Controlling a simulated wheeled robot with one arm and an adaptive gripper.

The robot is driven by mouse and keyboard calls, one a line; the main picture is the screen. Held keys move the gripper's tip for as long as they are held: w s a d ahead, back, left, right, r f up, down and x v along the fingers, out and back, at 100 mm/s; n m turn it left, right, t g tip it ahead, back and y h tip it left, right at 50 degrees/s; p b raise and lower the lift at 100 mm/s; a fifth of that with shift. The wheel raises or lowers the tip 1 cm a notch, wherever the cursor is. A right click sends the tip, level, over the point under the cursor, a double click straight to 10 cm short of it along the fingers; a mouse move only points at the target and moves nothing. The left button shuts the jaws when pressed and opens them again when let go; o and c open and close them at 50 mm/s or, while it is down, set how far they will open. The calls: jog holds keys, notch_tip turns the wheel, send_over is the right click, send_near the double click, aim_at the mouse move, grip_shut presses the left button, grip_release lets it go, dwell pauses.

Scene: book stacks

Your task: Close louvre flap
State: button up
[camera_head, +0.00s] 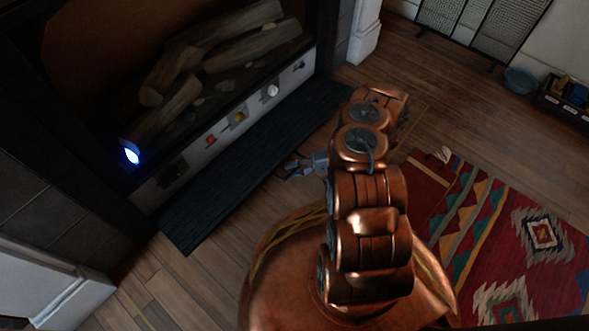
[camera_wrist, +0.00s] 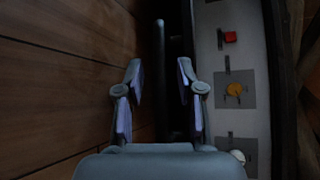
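A long dark ribbed panel (camera_head: 262,160), which appears to be the louvre flap, juts out along the lower front of the fireplace, below the control strip. It looks folded down and open. My gripper (camera_head: 305,166) is just off its outer long edge in the head view, partly hidden by my copper arm. In the wrist view my gripper (camera_wrist: 160,88) is open, with a finger on each side of a narrow dark bar (camera_wrist: 160,70), perhaps the panel's edge. I cannot tell whether anything touches.
A patterned rug (camera_head: 515,240) covers the floor at right.

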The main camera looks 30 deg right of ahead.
grip_shut()
dwell(0.4)
jog(key=shift+r, duration=0.15)
